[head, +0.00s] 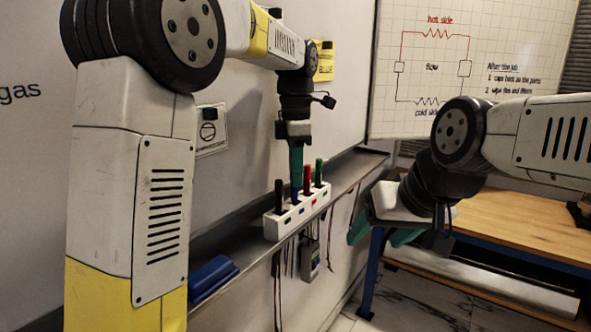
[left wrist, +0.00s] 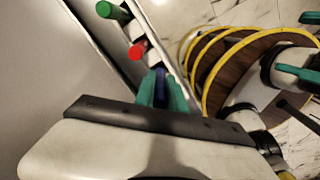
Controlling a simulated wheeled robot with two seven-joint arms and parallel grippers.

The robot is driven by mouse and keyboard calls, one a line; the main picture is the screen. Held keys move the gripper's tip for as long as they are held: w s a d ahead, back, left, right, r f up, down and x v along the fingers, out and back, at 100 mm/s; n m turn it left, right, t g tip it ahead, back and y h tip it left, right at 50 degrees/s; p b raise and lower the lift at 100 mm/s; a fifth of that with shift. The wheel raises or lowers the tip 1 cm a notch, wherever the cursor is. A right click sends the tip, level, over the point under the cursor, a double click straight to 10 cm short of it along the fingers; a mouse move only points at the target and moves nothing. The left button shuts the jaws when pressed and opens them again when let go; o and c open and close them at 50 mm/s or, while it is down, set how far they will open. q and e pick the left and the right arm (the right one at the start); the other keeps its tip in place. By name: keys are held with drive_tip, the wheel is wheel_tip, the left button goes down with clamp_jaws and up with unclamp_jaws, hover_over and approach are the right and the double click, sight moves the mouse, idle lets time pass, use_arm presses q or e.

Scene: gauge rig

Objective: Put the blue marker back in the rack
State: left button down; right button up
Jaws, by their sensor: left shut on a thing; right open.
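The white rack (head: 285,226) sits on the ledge below the whiteboard. Black (head: 279,196), red (head: 307,179) and green (head: 319,172) markers stand upright in it. My left gripper (head: 296,178) points down over the rack, shut on the blue marker (head: 295,194). The blue marker is upright between the black and red ones, its lower end at the rack's top; I cannot tell how deep it sits. In the left wrist view the blue marker (left wrist: 160,88) shows between the teal fingers, beside the red marker (left wrist: 138,50). My right gripper (head: 380,233) is open and empty, right of the rack.
A blue eraser-like block (head: 211,276) lies on the ledge (head: 240,240) left of the rack. A small grey meter (head: 309,256) and dark cables hang below the rack. A wooden bench (head: 520,225) stands at the right. A gridded board (head: 470,70) with a drawing is behind.

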use_arm(q)
drive_tip(key=shift+f, duration=0.65)
drive_tip(key=c, duration=0.7)
unclamp_jaws()
drive_tip(key=shift+c, duration=0.2)
drive_tip(key=shift+r, duration=4.95)
